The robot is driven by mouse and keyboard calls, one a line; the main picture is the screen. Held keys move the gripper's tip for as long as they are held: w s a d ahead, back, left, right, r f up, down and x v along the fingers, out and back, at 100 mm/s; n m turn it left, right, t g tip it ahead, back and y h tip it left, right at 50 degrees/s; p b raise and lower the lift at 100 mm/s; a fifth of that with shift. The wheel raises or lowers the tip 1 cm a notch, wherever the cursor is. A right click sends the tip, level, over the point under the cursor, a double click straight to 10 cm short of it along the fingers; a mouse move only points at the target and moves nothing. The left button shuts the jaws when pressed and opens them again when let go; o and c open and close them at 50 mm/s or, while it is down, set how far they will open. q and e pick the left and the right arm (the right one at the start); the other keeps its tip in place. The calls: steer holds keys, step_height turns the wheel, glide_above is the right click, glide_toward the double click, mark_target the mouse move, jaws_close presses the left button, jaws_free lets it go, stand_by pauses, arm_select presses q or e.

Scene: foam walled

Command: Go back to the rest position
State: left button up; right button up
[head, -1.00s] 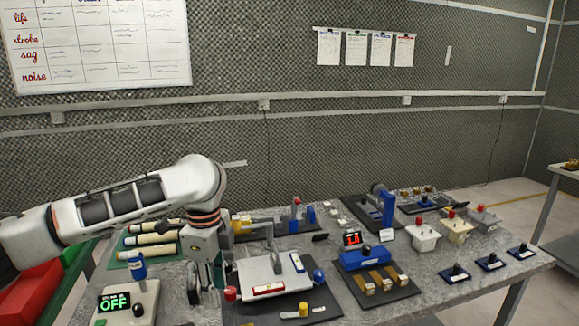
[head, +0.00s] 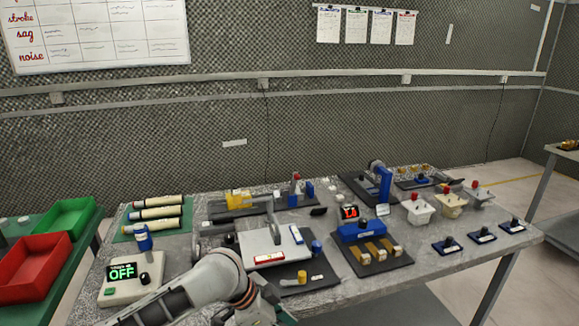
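My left arm comes in from the bottom left in the head view, over the front edge of the grey table (head: 330,290). My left gripper (head: 278,308) is at the bottom edge, mostly cut off and seen from behind its wrist. Its fingers do not show clearly, so I cannot tell whether it is open or shut. My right gripper is not in view.
A control box with a green OFF display (head: 122,272) is left of my arm. A white fixture (head: 270,246) and a blue device (head: 362,232) stand behind. A red bin (head: 35,268) and a green bin (head: 70,217) are at far left.

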arm_select(q)
steer(key=s+a+f+n+t+h, duration=0.1)
steer(key=s+a+f+n+t, duration=0.25)
steer(key=f+n+t, duration=0.55)
steer(key=s+a+f+n+y, duration=0.1)
steer(key=s+a+f+y, duration=0.1)
steer(key=s+a+f, duration=0.3)
steer(key=s+a+f+n+y, duration=0.1)
steer(key=s+a+f+y, duration=0.2)
steer(key=s+a, duration=0.7)
steer(key=a+f, duration=0.2)
steer(key=a, duration=0.1)
steer(key=shift+s+a+f+n, duration=0.15)
steer(key=shift+a+f+n, duration=0.1)
steer(key=shift+a+n, duration=0.15)
